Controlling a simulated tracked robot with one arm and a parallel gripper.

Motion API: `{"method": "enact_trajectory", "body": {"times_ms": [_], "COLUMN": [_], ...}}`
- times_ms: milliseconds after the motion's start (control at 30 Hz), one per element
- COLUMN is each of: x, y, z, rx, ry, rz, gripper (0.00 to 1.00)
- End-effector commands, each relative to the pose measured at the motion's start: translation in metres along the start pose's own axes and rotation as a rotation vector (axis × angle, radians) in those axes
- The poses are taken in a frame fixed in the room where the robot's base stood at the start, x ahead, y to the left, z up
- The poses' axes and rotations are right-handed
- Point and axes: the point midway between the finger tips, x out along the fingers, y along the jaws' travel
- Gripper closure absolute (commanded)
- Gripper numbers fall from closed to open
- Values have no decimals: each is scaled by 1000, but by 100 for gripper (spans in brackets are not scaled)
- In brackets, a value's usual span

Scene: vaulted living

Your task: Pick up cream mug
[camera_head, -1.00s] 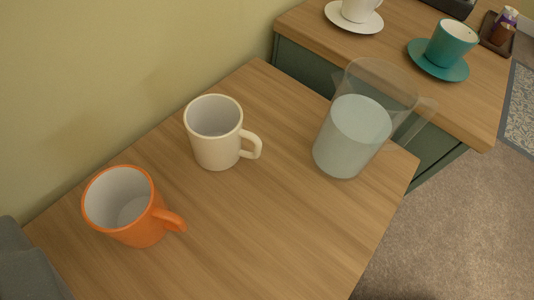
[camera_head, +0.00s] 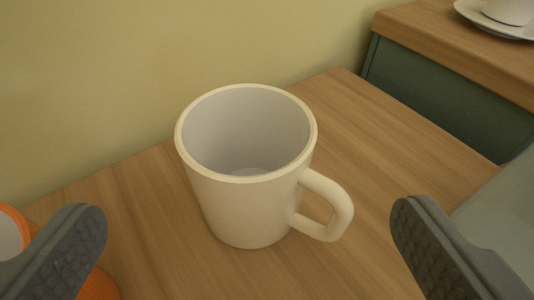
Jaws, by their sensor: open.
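The cream mug (camera_head: 250,205) stands upright on the wooden table in the middle of the view. It looks empty, and its handle points to the right. My gripper (camera_head: 248,222) is open, with one dark grey finger at the lower left and the other at the lower right. The mug shows between and beyond the two fingertips. I see no contact between the fingers and the mug.
An orange mug (camera_head: 98,287) is at the lower left, partly hidden behind my left finger. The wooden table (camera_head: 375,140) is bare behind the mug's right side. A wall rises behind.

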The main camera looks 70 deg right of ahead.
Motion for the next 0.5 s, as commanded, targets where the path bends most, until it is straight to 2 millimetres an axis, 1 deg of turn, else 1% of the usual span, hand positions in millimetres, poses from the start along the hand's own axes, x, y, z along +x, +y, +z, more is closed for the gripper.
{"method": "enact_trajectory", "body": {"times_ms": [33, 200, 400, 500], "x": [8, 24, 31, 39], "y": [0, -1, -1, -1], "z": [1, 1, 1, 1], "rx": [0, 2, 0, -1], "ry": [0, -1, 0, 0], "rz": [0, -1, -2, -1], "gripper": [4, 4, 4, 4]}}
